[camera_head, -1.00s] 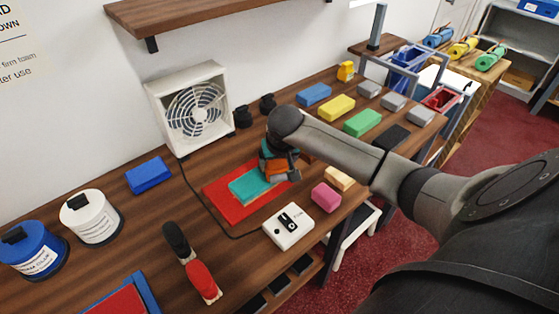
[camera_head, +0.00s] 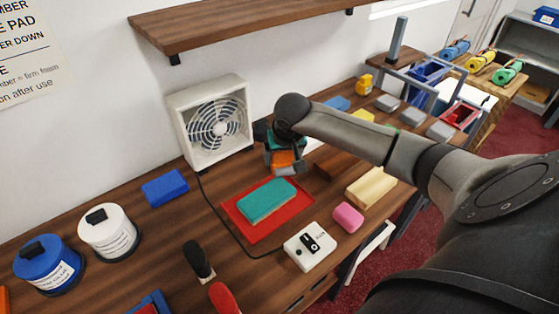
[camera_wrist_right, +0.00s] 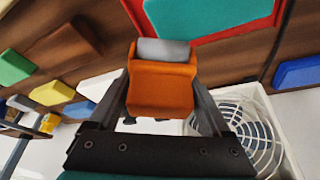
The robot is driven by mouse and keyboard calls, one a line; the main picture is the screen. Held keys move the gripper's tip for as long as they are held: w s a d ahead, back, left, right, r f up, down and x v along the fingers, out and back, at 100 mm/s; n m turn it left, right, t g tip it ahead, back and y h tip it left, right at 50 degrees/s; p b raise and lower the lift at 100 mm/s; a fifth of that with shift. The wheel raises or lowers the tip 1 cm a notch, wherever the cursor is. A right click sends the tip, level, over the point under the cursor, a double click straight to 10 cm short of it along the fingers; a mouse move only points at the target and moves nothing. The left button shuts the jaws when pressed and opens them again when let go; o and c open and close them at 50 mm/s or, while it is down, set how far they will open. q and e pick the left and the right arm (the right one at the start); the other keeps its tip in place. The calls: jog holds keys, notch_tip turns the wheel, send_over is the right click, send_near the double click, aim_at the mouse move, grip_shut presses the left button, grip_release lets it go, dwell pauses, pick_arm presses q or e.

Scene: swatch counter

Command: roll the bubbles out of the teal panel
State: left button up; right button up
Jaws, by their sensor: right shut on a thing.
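The teal panel (camera_head: 267,201) lies flat on a red mat (camera_head: 278,226) on the wooden counter. It also shows at the top of the right wrist view (camera_wrist_right: 205,14). I see no clear bubbles on it at this size. My right gripper (camera_head: 284,165) is shut on an orange-handled roller (camera_wrist_right: 162,88), with a grey cylinder at its end. The gripper and roller are behind and right of the panel, apart from it, near the fan. In the right wrist view the grey cylinder lies just short of the red mat's edge. My left gripper is not in view.
A white fan (camera_head: 212,125) stands behind the mat. A white control box (camera_head: 311,245), pink block (camera_head: 348,217) and cream block (camera_head: 371,186) lie to the right. A blue block (camera_head: 165,187) and two tubs are left. A black-and-red tool lies in front. A cable runs beside the mat.

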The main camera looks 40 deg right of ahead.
jog(key=shift+w+r+p, duration=0.1)
jog(key=shift+r+p, duration=0.95)
jog(key=shift+r, duration=1)
